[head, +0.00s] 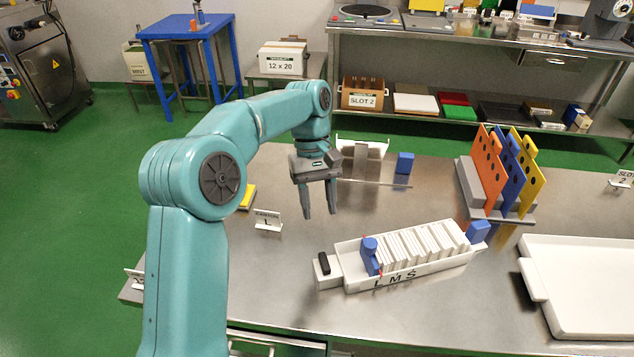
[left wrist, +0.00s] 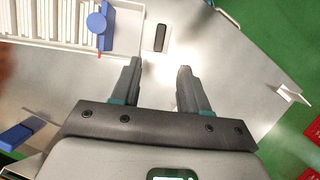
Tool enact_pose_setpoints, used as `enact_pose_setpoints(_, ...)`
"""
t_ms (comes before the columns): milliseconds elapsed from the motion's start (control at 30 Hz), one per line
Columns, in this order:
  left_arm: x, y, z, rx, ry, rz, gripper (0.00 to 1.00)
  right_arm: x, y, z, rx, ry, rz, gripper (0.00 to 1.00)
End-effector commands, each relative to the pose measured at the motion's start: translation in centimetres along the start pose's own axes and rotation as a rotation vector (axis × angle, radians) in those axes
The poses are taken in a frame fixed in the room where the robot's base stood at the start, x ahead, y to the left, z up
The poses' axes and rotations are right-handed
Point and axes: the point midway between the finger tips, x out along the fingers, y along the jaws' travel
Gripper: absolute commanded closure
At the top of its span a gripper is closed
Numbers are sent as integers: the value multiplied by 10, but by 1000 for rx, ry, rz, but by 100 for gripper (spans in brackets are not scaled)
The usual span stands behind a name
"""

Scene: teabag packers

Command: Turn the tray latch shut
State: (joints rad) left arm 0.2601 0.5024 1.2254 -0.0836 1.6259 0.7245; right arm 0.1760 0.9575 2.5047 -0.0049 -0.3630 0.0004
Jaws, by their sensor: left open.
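A long white tray (head: 420,262) marked L M S stands on the steel table and holds a row of white packets. A black bar that looks like the latch (head: 323,263) is on the tray's left end plate; it also shows in the left wrist view (left wrist: 160,38), just beyond my fingertips. A blue knobbed block (head: 370,253) stands at the left end of the row; a second blue block (head: 478,231) is at the right end. My left gripper (head: 318,214) is open and empty, pointing down above the table behind the latch, apart from it. My right gripper is not in view.
A rack with orange, blue and yellow plates (head: 508,175) stands behind the tray to the right. An empty white tray (head: 590,270) lies at the right. A sign (head: 268,220) and a small blue block (head: 405,162) stand on the table. Steel is clear around the latch end.

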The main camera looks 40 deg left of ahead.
Motion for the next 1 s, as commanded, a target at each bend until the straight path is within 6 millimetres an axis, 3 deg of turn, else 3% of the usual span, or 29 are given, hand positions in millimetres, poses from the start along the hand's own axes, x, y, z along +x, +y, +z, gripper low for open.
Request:
enact_pose_setpoints(100,-24,1,0,1,1,1,55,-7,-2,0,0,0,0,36)
enact_pose_setpoints(233,-36,0,0,1,0,-1,55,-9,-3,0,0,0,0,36)
enact_pose_setpoints(867,-40,0,0,0,0,-1,55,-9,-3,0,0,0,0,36)
enact_pose_setpoints(1000,-56,0,7,1,0,0,55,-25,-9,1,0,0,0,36)
